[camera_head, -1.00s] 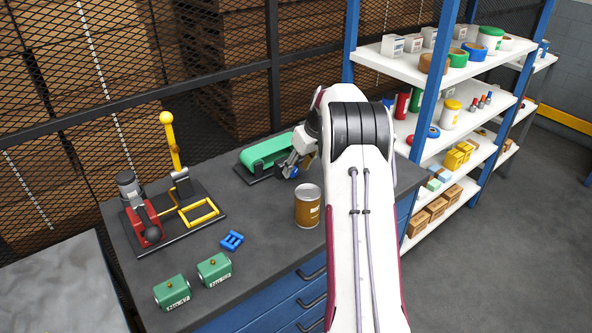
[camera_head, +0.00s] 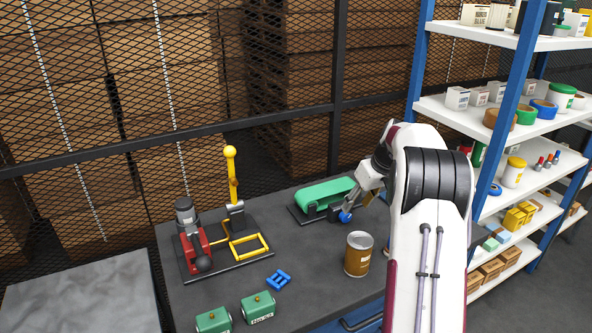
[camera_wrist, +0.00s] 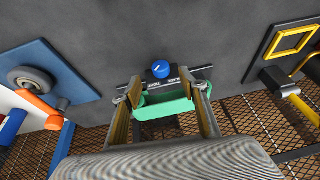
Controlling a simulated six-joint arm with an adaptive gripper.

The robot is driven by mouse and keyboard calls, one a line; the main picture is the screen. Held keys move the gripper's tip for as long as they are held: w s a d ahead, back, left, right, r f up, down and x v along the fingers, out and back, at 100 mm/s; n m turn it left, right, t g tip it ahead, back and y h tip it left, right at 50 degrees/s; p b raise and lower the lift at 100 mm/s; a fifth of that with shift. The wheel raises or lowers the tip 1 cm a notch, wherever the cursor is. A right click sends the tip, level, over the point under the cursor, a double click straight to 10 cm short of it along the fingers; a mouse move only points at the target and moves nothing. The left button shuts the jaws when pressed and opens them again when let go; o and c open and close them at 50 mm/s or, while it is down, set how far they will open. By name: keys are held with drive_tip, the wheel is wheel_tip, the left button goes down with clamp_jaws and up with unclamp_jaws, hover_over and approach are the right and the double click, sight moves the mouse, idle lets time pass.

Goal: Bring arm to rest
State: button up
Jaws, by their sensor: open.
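My white arm reaches over the dark workbench (camera_head: 305,258) from the right in the head view. My gripper (camera_head: 352,198) is at the right end of a small green belt conveyor (camera_head: 322,196), close to its blue knob (camera_head: 345,216). In the wrist view my gripper (camera_wrist: 166,88) is open, its two fingers spread with nothing held between them. The green belt (camera_wrist: 165,110) shows between the fingers, and the blue knob (camera_wrist: 161,69) shows beyond the fingertips. Whether the fingers touch the conveyor cannot be told.
A brown can (camera_head: 358,255) stands on the bench near my arm. A red-and-yellow device (camera_head: 215,243), a blue part (camera_head: 279,280) and two green boxes (camera_head: 257,307) are farther left. A shelf rack (camera_head: 437,105) stands at right. A mesh fence (camera_head: 200,100) runs behind.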

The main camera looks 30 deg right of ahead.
drive_tip(key=s+a+r, duration=0.6)
drive_tip(key=a+r, duration=0.2)
drive_tip(key=a, duration=0.4)
drive_tip(key=s+a+r, duration=0.7)
drive_tip(key=a+r, duration=0.1)
drive_tip(key=a, duration=0.4)
drive_tip(key=s+a+f, duration=0.1)
drive_tip(key=s+a, duration=0.3)
drive_tip(key=s, duration=0.4)
drive_tip(key=s+a+f, duration=0.1)
drive_tip(key=s+a, duration=0.3)
drive_tip(key=s, duration=0.4)
drive_tip(key=s+a+f+t, duration=0.1)
drive_tip(key=s+a, duration=0.3)
drive_tip(key=s, duration=0.4)
drive_tip(key=shift+a+f+h, duration=0.25)
drive_tip(key=shift+f+h, duration=0.05)
drive_tip(key=shift+f, duration=0.15)
